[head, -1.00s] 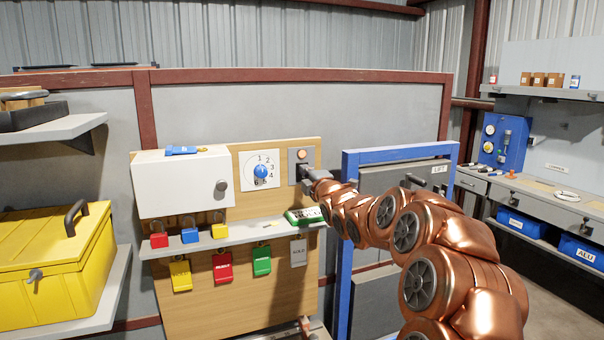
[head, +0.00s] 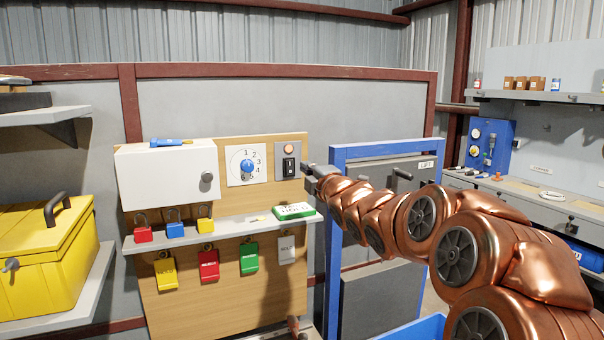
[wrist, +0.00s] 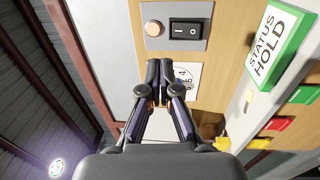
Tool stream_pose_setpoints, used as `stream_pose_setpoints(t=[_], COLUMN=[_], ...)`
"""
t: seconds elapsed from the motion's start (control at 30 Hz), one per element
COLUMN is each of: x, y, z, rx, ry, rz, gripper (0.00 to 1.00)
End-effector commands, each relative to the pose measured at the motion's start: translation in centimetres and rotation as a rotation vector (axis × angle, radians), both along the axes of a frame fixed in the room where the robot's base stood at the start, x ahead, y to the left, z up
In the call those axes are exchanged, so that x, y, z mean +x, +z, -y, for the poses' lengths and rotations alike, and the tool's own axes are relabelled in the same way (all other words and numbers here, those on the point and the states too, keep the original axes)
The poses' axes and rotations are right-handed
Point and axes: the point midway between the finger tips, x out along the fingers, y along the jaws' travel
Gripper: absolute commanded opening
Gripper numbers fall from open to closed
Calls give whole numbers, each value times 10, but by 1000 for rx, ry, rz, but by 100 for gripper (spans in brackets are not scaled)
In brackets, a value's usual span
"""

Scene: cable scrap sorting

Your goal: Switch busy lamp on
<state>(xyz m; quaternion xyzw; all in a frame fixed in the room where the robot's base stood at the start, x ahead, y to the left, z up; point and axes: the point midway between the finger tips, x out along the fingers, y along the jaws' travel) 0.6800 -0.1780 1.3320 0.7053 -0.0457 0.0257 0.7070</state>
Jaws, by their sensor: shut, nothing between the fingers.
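A grey plate (head: 282,160) at the top right of the wooden board carries a round peach-coloured lamp (head: 289,149) above a black rocker switch (head: 289,168). The wrist view shows the lamp (wrist: 153,29) beside the switch (wrist: 184,31), which bears white marks. I cannot tell whether the lamp is lit. My gripper (head: 307,171) is just right of the plate in the head view, apart from the switch. In the wrist view its closed fingertips (wrist: 160,68) are empty and lie below the plate in the picture.
A numbered dial (head: 246,166) and white box (head: 168,176) are left of the plate. A green-edged status sign (head: 294,211) lies on the shelf (head: 238,229) below, with padlocks and coloured tags. A blue frame (head: 337,240) stands close to the right.

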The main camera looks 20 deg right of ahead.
Motion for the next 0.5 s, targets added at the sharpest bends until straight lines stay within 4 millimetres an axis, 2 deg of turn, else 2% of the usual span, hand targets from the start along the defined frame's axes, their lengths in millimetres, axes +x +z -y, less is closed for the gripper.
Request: stream_pose_setpoints(t=[0.2, 0.5], x=[-22, -32], y=[3, 4], z=[-2, -3], rx=[0, 1], ry=[1, 3], rz=[2, -1], gripper=[0, 0])
